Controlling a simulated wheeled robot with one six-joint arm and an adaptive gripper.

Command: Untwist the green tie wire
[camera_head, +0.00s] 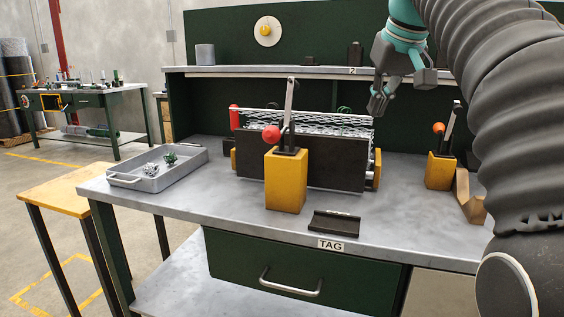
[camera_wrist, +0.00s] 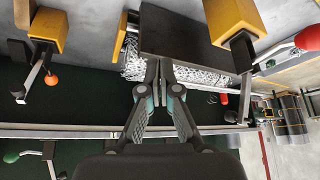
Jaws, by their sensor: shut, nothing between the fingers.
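A silver chainlink mesh (camera_head: 310,122) lies along the top of a dark block fixture (camera_head: 335,165) on the bench; it also shows in the wrist view (camera_wrist: 200,76). A thin green loop (camera_head: 343,110) shows at the mesh's upper edge; I cannot tell whether it is the tie wire or lies behind the mesh. A small green bundle (camera_head: 170,158) lies in the grey tray (camera_head: 158,181). My gripper (camera_head: 376,108) is above the right end of the mesh, apart from it. In the wrist view, its fingertips (camera_wrist: 160,68) are together and empty, overlapping the fixture and mesh.
A yellow clamp post (camera_head: 286,185) with a red-knobbed lever stands before the fixture. Another yellow post (camera_head: 439,172) with an orange knob stands right. A red handle (camera_head: 234,118) rises at the fixture's left end. A shelf (camera_head: 270,71) runs behind. The bench front is mostly clear.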

